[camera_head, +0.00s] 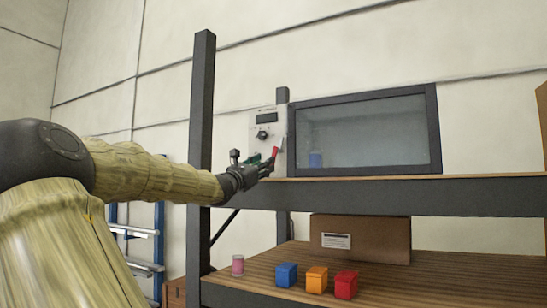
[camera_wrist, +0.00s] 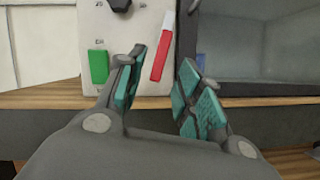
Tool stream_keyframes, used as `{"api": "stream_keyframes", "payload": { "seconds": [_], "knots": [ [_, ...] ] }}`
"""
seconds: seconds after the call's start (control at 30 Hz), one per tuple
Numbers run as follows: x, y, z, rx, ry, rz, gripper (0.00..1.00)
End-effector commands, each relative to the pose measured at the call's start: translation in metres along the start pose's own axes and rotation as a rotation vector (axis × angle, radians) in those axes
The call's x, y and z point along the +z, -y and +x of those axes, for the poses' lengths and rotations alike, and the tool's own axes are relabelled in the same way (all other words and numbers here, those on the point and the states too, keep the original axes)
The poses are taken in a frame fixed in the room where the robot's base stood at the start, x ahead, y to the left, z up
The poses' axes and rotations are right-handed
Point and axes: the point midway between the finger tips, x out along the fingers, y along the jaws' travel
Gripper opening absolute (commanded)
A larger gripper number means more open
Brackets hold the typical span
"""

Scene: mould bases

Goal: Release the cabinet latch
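The cabinet has a dark-framed glass door (camera_head: 435,130) and stands on the upper shelf. Its white panel (camera_head: 258,114) is on the left and also shows in the wrist view (camera_wrist: 135,30). A slanted red bar with a white upper end (camera_wrist: 160,55), which looks like the latch, is on the panel's right side; its red part shows in the head view (camera_head: 275,152). My gripper (camera_head: 264,167) is in front of the panel's lower part. In the wrist view my gripper (camera_wrist: 162,85) is open, with the red bar beyond the gap between its teal-padded fingers. I see no contact.
The panel has a green button (camera_wrist: 98,66) and a dark knob (camera_head: 263,134). A dark post (camera_head: 202,110) stands left of the cabinet. The upper shelf edge (camera_head: 400,197) runs below. Blue (camera_head: 287,275), orange (camera_head: 317,280) and red (camera_head: 346,285) boxes sit on the lower shelf.

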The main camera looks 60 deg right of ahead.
Motion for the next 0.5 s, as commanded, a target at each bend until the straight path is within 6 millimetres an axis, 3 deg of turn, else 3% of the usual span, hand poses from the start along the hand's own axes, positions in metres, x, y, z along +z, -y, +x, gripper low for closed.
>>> {"api": "stream_keyframes", "payload": {
  "seconds": [0.2, 0.5],
  "knots": [
    [0.002, 0.000, 0.035, -0.002, -0.001, 0.001, 0.36],
    [0.001, 0.000, 0.065, 0.000, -0.002, 0.001, 0.36]
  ]
}}
